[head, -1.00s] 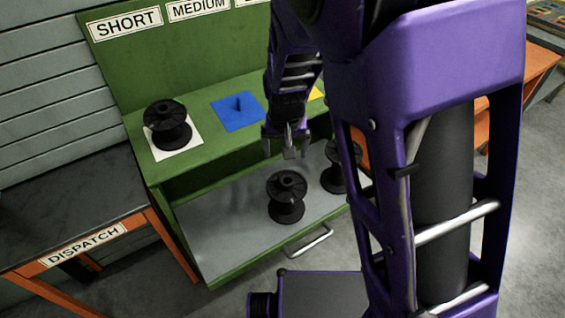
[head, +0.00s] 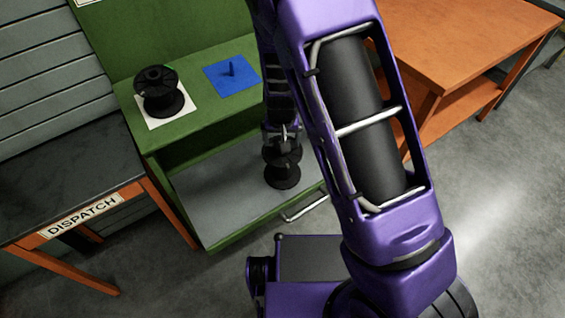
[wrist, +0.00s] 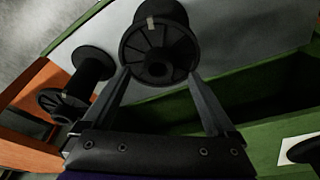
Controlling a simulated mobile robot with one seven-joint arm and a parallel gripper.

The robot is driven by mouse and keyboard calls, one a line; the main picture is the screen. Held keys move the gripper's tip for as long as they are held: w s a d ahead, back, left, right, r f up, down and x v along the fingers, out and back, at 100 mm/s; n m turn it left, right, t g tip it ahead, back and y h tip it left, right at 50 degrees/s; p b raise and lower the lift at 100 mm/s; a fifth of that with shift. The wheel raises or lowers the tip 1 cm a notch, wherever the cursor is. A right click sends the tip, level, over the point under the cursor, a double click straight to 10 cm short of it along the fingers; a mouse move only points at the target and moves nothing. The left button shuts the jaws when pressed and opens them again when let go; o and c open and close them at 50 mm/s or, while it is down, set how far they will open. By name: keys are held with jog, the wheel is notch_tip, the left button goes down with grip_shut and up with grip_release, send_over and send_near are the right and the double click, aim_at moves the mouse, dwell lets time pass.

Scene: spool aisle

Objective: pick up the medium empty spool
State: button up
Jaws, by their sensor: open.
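A black spool (head: 283,178) stands upright in the grey-floored green drawer. My gripper (head: 283,135) is open right above it, and the arm covers part of its top. In the wrist view the same spool (wrist: 158,45) shows large, between and just beyond the open fingertips, with a small light tag on its side. I cannot tell whether the fingers touch it. A second black spool (wrist: 78,85) is to its left there; in the head view my arm hides it. The blue mat (head: 232,79) with a peg bears no spool.
A black spool (head: 159,92) stands on a white mat (head: 185,102) on the green bench top. The drawer's front edge and handle (head: 304,208) face my base. A dispatch table (head: 70,180) is at the left, an orange table (head: 470,40) at the right.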

aim_at(282, 161)
jog(key=x, duration=0.3)
jog(key=shift+f, duration=0.15)
jog(key=shift+c, duration=0.2)
grip_shut()
